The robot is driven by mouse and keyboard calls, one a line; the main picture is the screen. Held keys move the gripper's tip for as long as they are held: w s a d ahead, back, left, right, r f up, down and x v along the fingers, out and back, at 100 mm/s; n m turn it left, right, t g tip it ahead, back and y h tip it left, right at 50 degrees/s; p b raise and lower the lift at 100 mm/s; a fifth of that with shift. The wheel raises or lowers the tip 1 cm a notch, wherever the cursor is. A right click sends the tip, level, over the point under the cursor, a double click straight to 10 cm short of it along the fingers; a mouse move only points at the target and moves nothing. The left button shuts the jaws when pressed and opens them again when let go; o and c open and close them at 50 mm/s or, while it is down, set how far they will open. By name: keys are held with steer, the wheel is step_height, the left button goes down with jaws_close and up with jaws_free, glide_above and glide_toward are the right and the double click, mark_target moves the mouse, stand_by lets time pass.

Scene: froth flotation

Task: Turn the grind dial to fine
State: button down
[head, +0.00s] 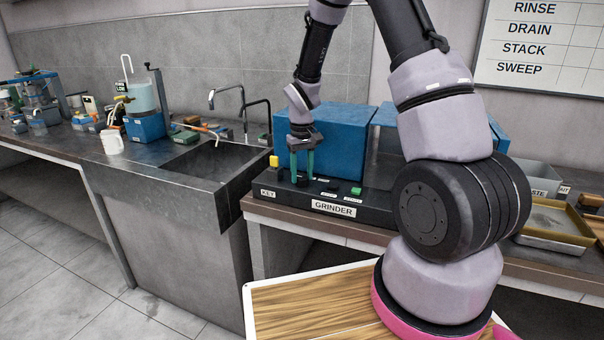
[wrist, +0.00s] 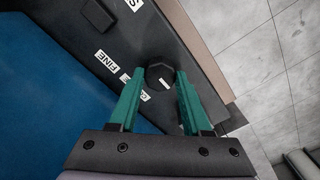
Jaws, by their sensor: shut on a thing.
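The grinder (head: 340,140) is a blue box on a black base with a "GRINDER" label on its front. My gripper (head: 303,170) points down over the left part of that base. In the wrist view the grind dial (wrist: 158,74) is a dark, faceted knob with a small white mark. It sits between the teal fingertips of my gripper (wrist: 162,74), which are shut on it. The "FINE" label (wrist: 104,62) lies left of the dial. Another label beside the left finger is partly covered. In the head view the fingers hide most of the dial.
A green button (head: 356,190) and a yellow block (head: 274,161) are on the grinder. A dark part (wrist: 98,15) lies beyond the dial in the wrist view. A sink (head: 205,163) is to the left, and a tan tray (head: 556,224) is at right.

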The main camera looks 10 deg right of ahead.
steer(key=shift+c, duration=1.8)
jaws_free()
steer(key=shift+r, duration=0.1)
step_height(320, 180, up, 11)
step_height(320, 180, up, 9)
steer(key=m+t, duration=0.2)
glide_above(302, 177)
steer(key=s+d, duration=0.2)
steer(key=s, duration=0.2)
steer(key=s+d+r+m+t+y, duration=0.1)
steer(key=s+r+m+t, duration=0.1)
steer(key=s+r, duration=0.4)
steer(key=s+d+r+m+t+y, duration=0.1)
steer(key=s+r, duration=0.5)
steer(key=s, duration=0.7)
steer(key=shift+s+d+r+m+t, duration=0.25)
steer(key=shift+d+m+t, duration=0.3)
steer(key=shift+t, duration=0.55)
